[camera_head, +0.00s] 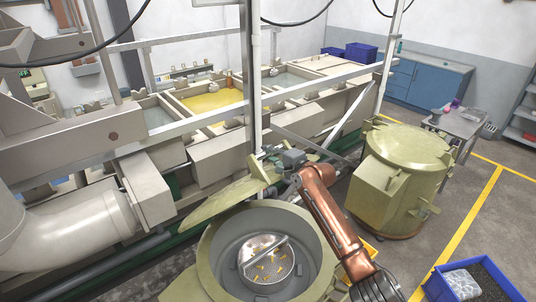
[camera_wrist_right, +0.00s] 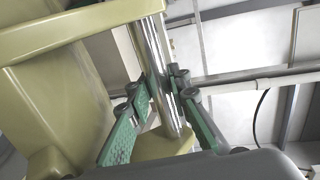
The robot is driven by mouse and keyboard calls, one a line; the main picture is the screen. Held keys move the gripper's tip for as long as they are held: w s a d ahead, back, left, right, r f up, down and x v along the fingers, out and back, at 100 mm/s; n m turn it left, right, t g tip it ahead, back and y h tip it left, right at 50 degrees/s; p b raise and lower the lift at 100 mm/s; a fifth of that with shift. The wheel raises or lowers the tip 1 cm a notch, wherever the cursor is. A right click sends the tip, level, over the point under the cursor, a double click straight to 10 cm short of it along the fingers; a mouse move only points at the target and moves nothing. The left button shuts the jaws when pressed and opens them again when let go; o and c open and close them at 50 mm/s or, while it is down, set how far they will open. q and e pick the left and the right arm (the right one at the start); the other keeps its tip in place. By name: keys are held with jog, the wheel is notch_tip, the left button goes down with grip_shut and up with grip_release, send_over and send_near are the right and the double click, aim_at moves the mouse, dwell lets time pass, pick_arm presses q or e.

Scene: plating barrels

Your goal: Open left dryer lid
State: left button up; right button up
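The left dryer (camera_head: 205,255) is a pale olive drum at the bottom centre of the head view. Its lid (camera_head: 228,200) stands raised and tilted at the back left of the opening. Inside sits a metal basket (camera_head: 250,281) with a crossbar and small yellow parts. My right gripper (camera_head: 274,166) is at the lid's upper right edge. In the right wrist view its green-padded fingers (camera_wrist_right: 165,95) lie on both sides of a shiny handle bar (camera_wrist_right: 158,60) and appear closed on it. My left gripper is not in view.
A second olive dryer (camera_head: 408,150) with its lid down stands to the right. The plating line with its tanks (camera_head: 208,99) runs behind. A blue crate (camera_head: 428,284) is at lower right. Open grey floor (camera_head: 455,215) with yellow lines lies beyond my right arm.

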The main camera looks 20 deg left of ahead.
jog(key=o, duration=0.5)
jog(key=shift+c, duration=0.2)
